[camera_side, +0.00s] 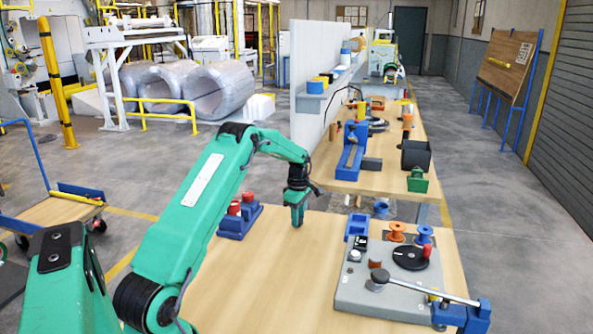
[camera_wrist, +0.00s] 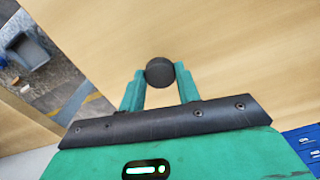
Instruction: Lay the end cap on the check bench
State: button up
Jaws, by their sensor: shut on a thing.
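My gripper (camera_side: 297,222) is above the near wooden bench top (camera_side: 272,275) in the side view, pointing down. In the wrist view my gripper (camera_wrist: 160,78) has its two green fingers closed on a dark round end cap (camera_wrist: 160,70). The end cap sits between the fingertips, with bare wood behind it. In the side view the cap is too small and covered to make out. I cannot tell from the pictures which surface is the check bench.
A blue holder with red pieces (camera_side: 238,219) stands left of my gripper. A grey board (camera_side: 352,290) with a black disc (camera_side: 410,257), spools and a lever device stands to the right. Another bench with tools (camera_side: 375,180) lies behind. The wood between is clear.

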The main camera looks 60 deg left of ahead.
jog(key=shift+f, duration=0.15)
jog(key=o, duration=0.9)
notch_tip(320, 180, up, 12)
jog(key=shift+r, duration=0.2)
dwell(0.6)
